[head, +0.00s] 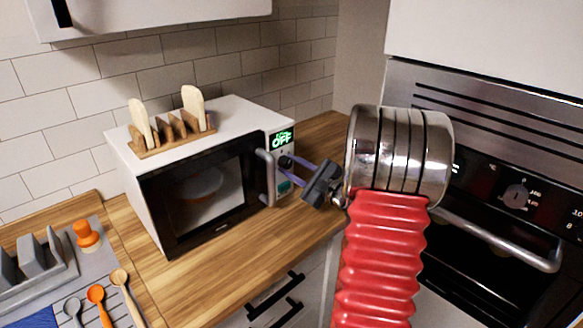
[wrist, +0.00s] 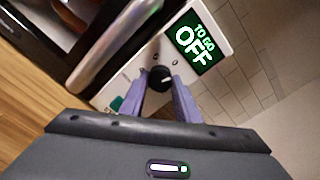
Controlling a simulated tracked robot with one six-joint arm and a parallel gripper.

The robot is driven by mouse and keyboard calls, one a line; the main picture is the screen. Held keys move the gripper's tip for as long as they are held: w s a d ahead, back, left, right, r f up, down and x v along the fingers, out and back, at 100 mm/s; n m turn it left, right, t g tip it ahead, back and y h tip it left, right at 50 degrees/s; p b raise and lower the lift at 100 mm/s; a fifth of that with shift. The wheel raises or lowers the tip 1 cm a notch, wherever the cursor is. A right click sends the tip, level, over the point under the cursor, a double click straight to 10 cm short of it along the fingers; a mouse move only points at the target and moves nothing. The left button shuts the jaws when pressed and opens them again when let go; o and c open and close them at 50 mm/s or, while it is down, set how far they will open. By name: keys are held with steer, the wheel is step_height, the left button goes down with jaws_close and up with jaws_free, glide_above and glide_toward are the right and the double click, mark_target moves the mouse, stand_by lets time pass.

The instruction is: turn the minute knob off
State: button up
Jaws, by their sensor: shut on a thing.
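The minute knob (wrist: 160,77) is a small round black knob with a white mark on the white microwave's control panel. It also shows in the head view (head: 286,162), partly hidden by my fingers. My gripper (wrist: 163,86) comes from the right in the head view (head: 293,162), and its two purple fingers are shut on the knob, one on each side. The green display (wrist: 198,40) beside the knob reads "TO GO OFF" in the wrist view. In the head view, only "OFF" is clear on it (head: 282,138).
The microwave (head: 215,115) stands on a wooden counter, its door shut. Its curved metal handle (head: 265,177) is just left of the knob. An oven (head: 500,195) is at the right.

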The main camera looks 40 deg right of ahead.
steer(key=shift+a+f+n, duration=0.1)
steer(key=shift+n, duration=1.6)
steer(key=o, duration=1)
steer(key=shift+o, duration=0.2)
steer(key=shift+s, duration=0.1)
steer(key=s, duration=1.3)
steer(key=shift+s+d, duration=0.2)
steer(key=shift+s, duration=0.1)
